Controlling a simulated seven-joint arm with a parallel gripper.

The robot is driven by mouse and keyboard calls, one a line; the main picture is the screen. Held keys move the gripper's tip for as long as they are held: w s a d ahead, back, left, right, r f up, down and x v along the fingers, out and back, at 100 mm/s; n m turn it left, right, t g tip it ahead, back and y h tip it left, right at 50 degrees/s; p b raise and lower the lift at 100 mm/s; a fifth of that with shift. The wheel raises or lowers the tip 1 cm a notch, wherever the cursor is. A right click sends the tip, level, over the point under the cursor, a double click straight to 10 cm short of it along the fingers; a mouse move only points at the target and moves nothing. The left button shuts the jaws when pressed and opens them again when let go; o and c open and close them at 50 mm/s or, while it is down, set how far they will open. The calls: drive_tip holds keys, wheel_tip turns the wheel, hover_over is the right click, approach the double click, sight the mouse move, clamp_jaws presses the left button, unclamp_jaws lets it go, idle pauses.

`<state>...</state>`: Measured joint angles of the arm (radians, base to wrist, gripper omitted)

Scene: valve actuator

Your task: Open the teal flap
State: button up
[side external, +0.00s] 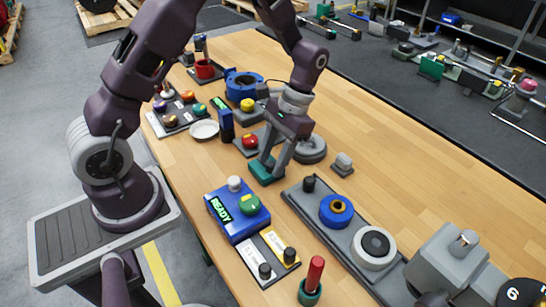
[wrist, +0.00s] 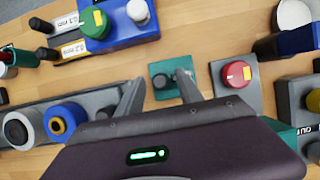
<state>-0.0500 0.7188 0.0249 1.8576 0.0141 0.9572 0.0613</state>
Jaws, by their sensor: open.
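The teal flap (side external: 262,176) is a small teal plate low on the table, directly below my gripper in the side view. In the wrist view the teal flap (wrist: 160,92) shows between my finger ends, with a darker grey part at its right side. My gripper (side external: 272,166) points down, its fingers apart, close over the flap. In the wrist view my gripper (wrist: 160,77) has its fingers spread on either side of the plate, with nothing seen held. I cannot tell whether a finger touches the flap. The fingers hide part of it in the side view.
A red button on a grey base (wrist: 238,76) stands close beside the flap. A blue READY box (side external: 237,210) with a green knob is in front. A long grey board (side external: 330,228) with rings lies to the right. A grey disc (side external: 312,149) sits behind my gripper.

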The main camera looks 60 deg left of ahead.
clamp_jaws()
idle(1.3)
